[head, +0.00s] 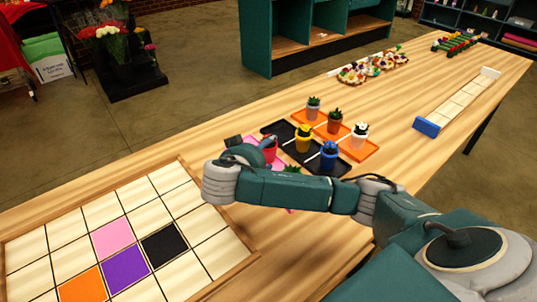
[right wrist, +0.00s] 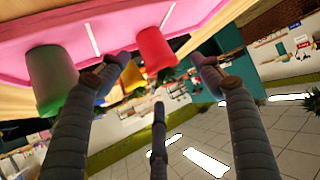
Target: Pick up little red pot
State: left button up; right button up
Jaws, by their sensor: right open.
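The little red pot (head: 270,154) stands on a pink tray (head: 251,141) on the wooden table, partly hidden by my right gripper (head: 243,154). In the right wrist view the red pot (right wrist: 154,48) appears between the fingertips of my open right gripper (right wrist: 160,64), and the picture is tipped over. I cannot tell whether any finger touches the pot. A green pot (right wrist: 52,75) stands on the same pink tray, left of the fingers in that view. My left gripper is not in view.
A black tray (head: 275,128) next to the pink one holds a yellow pot (head: 303,138) and a blue pot (head: 329,155). Orange trays hold a grey pot (head: 313,108) and a white pot (head: 359,136). A tiled board (head: 75,214) lies at the left; bare table surrounds the trays.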

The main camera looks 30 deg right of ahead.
aim_at(267, 147)
jog(key=p+x, duration=0.1)
jog(key=x, duration=0.4)
jog(key=shift+w+d+r, duration=0.1)
jog(key=shift+r, duration=0.15)
jog(key=c, duration=1.4)
